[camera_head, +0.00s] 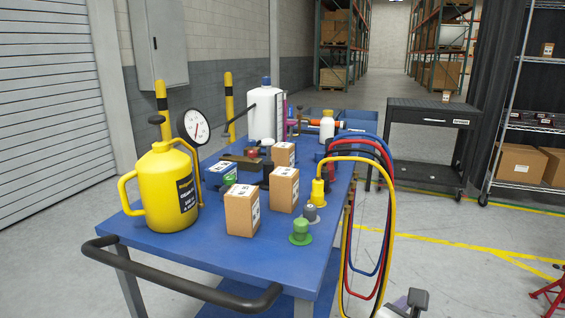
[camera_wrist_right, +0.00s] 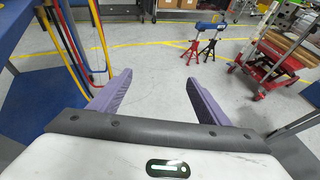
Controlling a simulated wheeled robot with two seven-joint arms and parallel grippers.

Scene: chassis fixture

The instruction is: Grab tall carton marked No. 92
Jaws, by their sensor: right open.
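Several brown cartons stand on the blue cart (camera_head: 180,245) in the head view. A tall carton (camera_head: 240,210) is nearest the front, another tall one (camera_head: 284,190) stands behind it to the right, and a smaller one (camera_head: 284,154) is farther back. Their white labels are too small to read, so I cannot tell which is No. 92. My right gripper (camera_wrist_right: 159,77) is open and empty, its purple fingers over bare floor in the wrist view. Part of my right arm shows at the bottom of the head view, right of the cart and apart from the cartons. My left gripper is out of view.
A yellow jug (camera_head: 165,190) and gauge (camera_head: 194,127) stand left of the cartons. A green knob (camera_head: 300,232) and a yellow fitting (camera_head: 318,193) stand right. Hoses (camera_head: 385,215) loop over the cart's right edge. A black handle (camera_head: 180,285) crosses its front.

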